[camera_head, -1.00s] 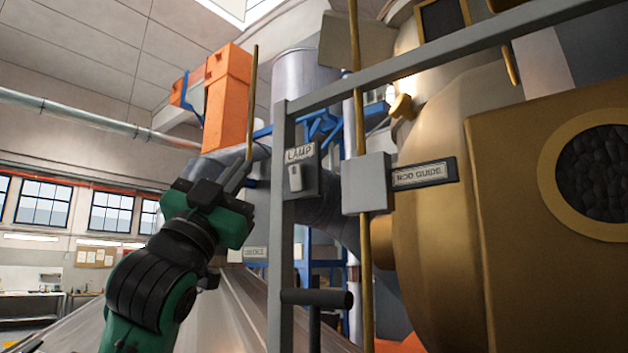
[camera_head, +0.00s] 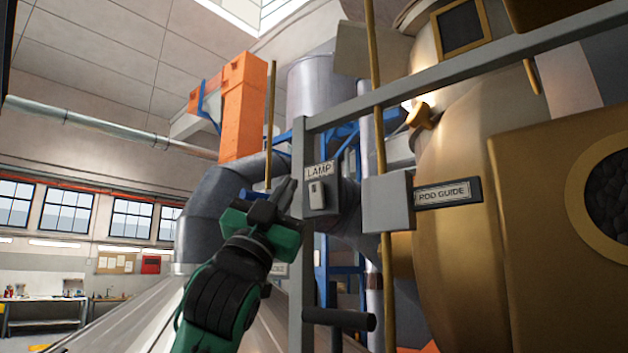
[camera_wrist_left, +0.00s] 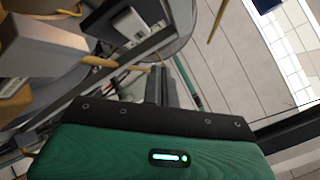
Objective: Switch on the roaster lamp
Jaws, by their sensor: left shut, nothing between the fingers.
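The lamp switch (camera_head: 317,192) is a small pale rocker on a dark box on a grey upright post, under a plate reading LAMP (camera_head: 319,171). It also shows as a white block near the top of the left wrist view (camera_wrist_left: 129,22). My left gripper (camera_head: 285,194), green and black, is shut and empty. Its fingertips point up just left of the post, close to the switch; I see no clear contact. In the left wrist view its dark fingers (camera_wrist_left: 162,86) stand at the middle. My right gripper is not in view.
A grey block with a ROD GUIDE plate (camera_head: 448,193) holds a brass rod (camera_head: 379,130) right of the switch. A grey diagonal bar (camera_head: 450,62) crosses above. A black handle (camera_head: 339,319) sticks out below. The big brass roaster (camera_head: 455,250) fills the right.

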